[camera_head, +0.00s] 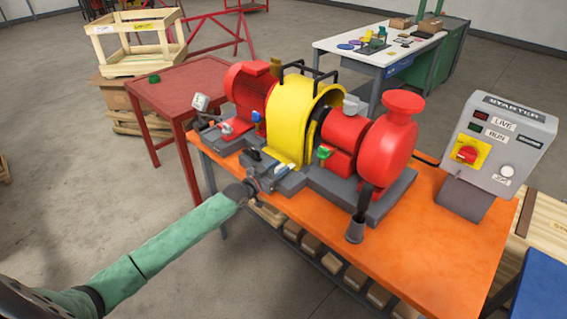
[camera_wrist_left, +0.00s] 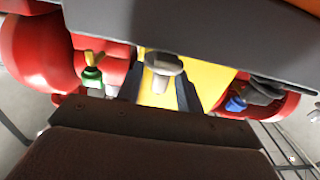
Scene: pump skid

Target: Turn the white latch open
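In the left wrist view, a pale grey-white latch (camera_wrist_left: 163,66) with a rounded head stands before the yellow guard. My left gripper (camera_wrist_left: 160,88) is open, with one dark finger on each side of the latch in the picture. I cannot tell whether either finger touches it. In the head view, my left gripper (camera_head: 258,172) is at the front edge of the pump's grey base, below the yellow guard (camera_head: 290,115). The latch cannot be made out clearly there, where my gripper and wrist cover part of the area. My right gripper is not in view.
A green-handled fitting (camera_head: 323,153) and a blue-handled one (camera_head: 256,116) flank the guard. The red pump (camera_head: 396,135) and starter box (camera_head: 497,143) stand to the right on the orange bench (camera_head: 440,240). The bench's front right is clear.

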